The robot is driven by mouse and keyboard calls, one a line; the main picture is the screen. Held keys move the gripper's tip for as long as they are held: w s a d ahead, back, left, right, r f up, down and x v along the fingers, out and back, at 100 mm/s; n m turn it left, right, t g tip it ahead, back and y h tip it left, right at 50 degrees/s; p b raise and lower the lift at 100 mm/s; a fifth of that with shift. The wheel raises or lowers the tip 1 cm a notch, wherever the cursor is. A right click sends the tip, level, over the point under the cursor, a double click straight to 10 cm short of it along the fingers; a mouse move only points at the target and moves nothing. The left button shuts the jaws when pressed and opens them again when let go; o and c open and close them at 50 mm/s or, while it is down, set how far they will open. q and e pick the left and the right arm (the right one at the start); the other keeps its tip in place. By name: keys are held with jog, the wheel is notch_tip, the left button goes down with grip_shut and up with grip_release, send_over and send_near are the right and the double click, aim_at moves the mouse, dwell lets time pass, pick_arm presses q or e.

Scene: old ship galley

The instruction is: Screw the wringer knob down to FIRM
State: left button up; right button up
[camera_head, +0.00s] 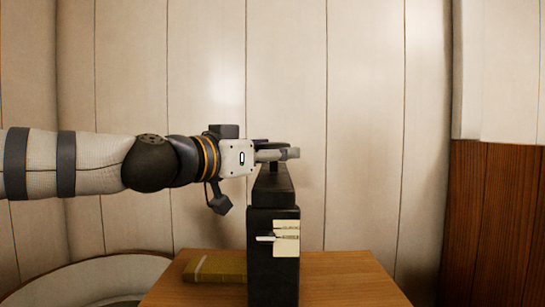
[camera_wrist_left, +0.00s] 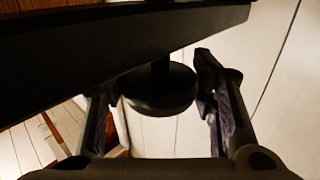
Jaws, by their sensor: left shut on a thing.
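The wringer (camera_head: 273,262) is a tall black body with a dark top bar (camera_head: 272,186), standing on a wooden table. A pale label (camera_head: 287,238) on its front has two marked lines, too small to read surely. A light pointer (camera_head: 265,238) sits about level with the lower line. My left gripper (camera_head: 278,154) reaches in from the left, level, just above the top bar. In the left wrist view, the dark round knob (camera_wrist_left: 160,90) on a short stem lies between its fingers (camera_wrist_left: 158,105); the gripper is shut on it. The knob is mostly hidden in the head view.
A yellowish book (camera_head: 215,268) lies on the wooden table (camera_head: 345,280) left of the wringer. A round pale rim (camera_head: 85,270) shows at lower left. Panelled wall stands behind, with brown wood panelling (camera_head: 495,220) at right. The table right of the wringer is clear.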

pick_arm(q)
jog(key=g+h, duration=0.1)
jog(key=m+g+h+b, duration=0.1)
jog(key=f+m+g+b, duration=0.1)
jog(key=shift+w+a+h, duration=0.15)
jog(key=shift+w+h, duration=0.1)
jog(key=shift+h, duration=0.15)
jog(key=shift+r+m+g+h+b, duration=0.2)
jog(key=shift+m+g+h, duration=0.1)
jog(key=shift+m+g, duration=0.25)
jog(key=shift+r+m+g+h+b, duration=0.1)
jog(key=shift+m+g+h+b, duration=0.15)
jog(key=shift+m+g, duration=0.3)
jog(key=shift+s+r+m+g+h, duration=0.15)
jog(key=shift+r+m+g+h, duration=0.15)
jog(key=shift+m+g+h, duration=0.55)
jog(key=shift+m+g+p, duration=0.75)
jog(key=shift+g+p, duration=0.05)
jog(key=shift+g, duration=0.65)
pick_arm(e)
jog(key=shift+s+f+g, duration=0.3)
jog(key=shift+s+f, duration=0.45)
jog(key=shift+f, duration=0.1)
pick_arm(q)
jog(key=shift+g, duration=0.3)
pick_arm(e)
jog(key=shift+w+r, duration=0.1)
pick_arm(q)
jog(key=o, duration=1.2)
